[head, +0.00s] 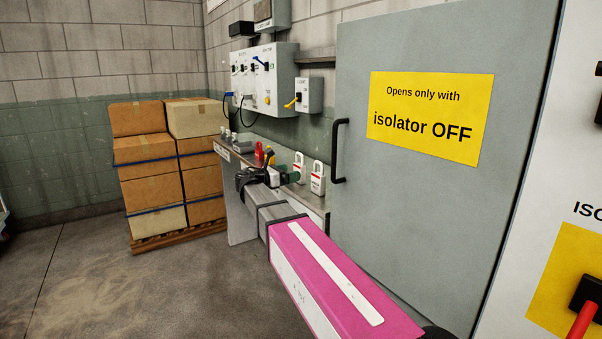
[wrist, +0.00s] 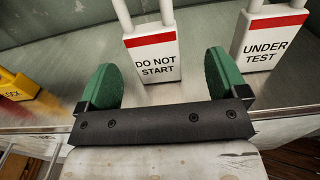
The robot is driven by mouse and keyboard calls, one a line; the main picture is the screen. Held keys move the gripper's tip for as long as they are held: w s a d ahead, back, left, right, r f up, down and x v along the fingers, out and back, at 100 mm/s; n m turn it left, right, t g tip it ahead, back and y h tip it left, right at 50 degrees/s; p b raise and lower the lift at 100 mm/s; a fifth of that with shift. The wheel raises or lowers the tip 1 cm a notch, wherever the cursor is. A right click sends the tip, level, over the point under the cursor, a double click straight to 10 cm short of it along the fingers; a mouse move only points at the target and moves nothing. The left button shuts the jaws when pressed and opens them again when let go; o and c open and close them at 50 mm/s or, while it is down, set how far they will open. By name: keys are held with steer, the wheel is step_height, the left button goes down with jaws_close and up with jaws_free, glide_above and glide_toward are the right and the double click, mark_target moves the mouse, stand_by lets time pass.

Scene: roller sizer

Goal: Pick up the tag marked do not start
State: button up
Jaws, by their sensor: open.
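The white tag marked DO NOT START (wrist: 153,58) has a red band and stands upright on the metal shelf in the wrist view. It is straight ahead of my gripper (wrist: 163,82), whose two green pads are open with the tag's lower part showing in the gap between them, beyond the black crossbar. I cannot tell whether the pads are level with the tag. In the head view my gripper (head: 284,174) is over the shelf, close to two white tags; the nearer-left white tag (head: 299,167) is just behind it. Their lettering is unreadable there.
A white tag marked UNDER TEST (wrist: 268,42) stands close to the right. A yellow lock (wrist: 17,86) is at the left. The shelf (wrist: 205,110) also holds a red item (head: 259,152). A grey door (head: 430,200) with a handle stands to the right.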

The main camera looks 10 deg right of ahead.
mark_target(304, 168)
steer(key=x, duration=0.7)
steer(key=shift+w, duration=0.45)
steer(key=c, duration=1)
